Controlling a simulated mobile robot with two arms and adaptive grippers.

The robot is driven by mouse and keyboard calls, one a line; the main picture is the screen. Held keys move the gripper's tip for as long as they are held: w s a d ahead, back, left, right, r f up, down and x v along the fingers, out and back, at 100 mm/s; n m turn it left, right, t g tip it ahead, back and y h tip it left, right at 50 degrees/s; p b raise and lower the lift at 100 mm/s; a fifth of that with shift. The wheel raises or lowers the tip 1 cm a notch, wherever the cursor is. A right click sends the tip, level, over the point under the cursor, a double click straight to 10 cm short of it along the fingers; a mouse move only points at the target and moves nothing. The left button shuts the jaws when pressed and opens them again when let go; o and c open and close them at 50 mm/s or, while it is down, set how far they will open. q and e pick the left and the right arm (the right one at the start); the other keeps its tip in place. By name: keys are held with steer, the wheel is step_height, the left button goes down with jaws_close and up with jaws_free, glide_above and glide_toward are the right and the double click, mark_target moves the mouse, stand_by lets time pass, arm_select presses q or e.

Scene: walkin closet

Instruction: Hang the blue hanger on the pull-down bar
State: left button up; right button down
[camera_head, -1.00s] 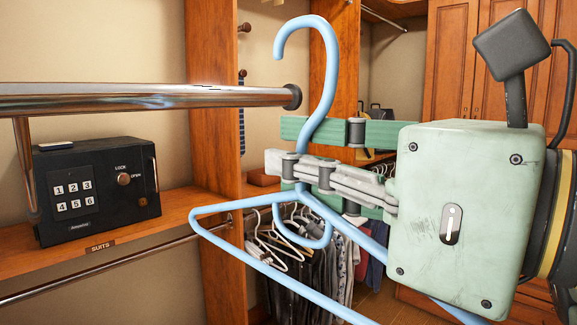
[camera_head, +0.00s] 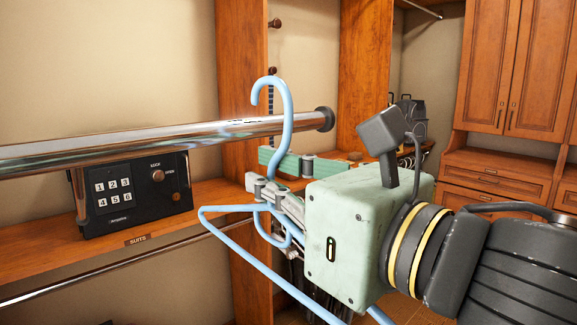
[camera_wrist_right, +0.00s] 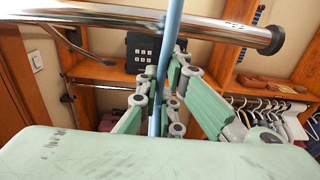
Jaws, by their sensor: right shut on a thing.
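The blue hanger (camera_head: 286,115) is upright, with its hook opening to the left. The hook's stem crosses in front of the pull-down bar (camera_head: 190,135) near the bar's capped end, and the hook's tip is just above the bar's upper edge; I cannot tell whether they touch. My right gripper (camera_head: 262,172) is shut on the hanger's neck, just below the bar. In the right wrist view the hanger (camera_wrist_right: 167,75) runs up between the fingers and passes in front of the bar (camera_wrist_right: 110,15). My left gripper is not in view.
A black safe (camera_head: 130,200) stands on the wooden shelf (camera_head: 50,245) behind the bar. A lower rod (camera_head: 90,275) runs under the shelf. A wooden upright (camera_head: 243,80) is behind the bar's end. Clothes on hangers (camera_wrist_right: 270,105) hang at the right in the wrist view.

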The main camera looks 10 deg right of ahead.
steer(key=shift+p+x, duration=1.8)
steer(key=shift+p, duration=0.3)
steer(key=shift+w+a+r, duration=0.1)
steer(key=shift+w+a, duration=0.15)
steer(key=shift+w, duration=0.05)
steer(key=shift+w+a+f+b, duration=0.1)
steer(key=shift+f+b, duration=0.15)
steer(key=shift+f, duration=0.25)
steer(key=shift+w+a+f+b, duration=0.1)
steer(key=shift+w+f+b, duration=0.1)
steer(key=shift+f, duration=0.25)
steer(key=shift+f+b, duration=0.45)
steer(key=shift+f, duration=0.2)
steer(key=c, duration=1.8)
jaws_free()
steer(key=shift+c, duration=0.2)
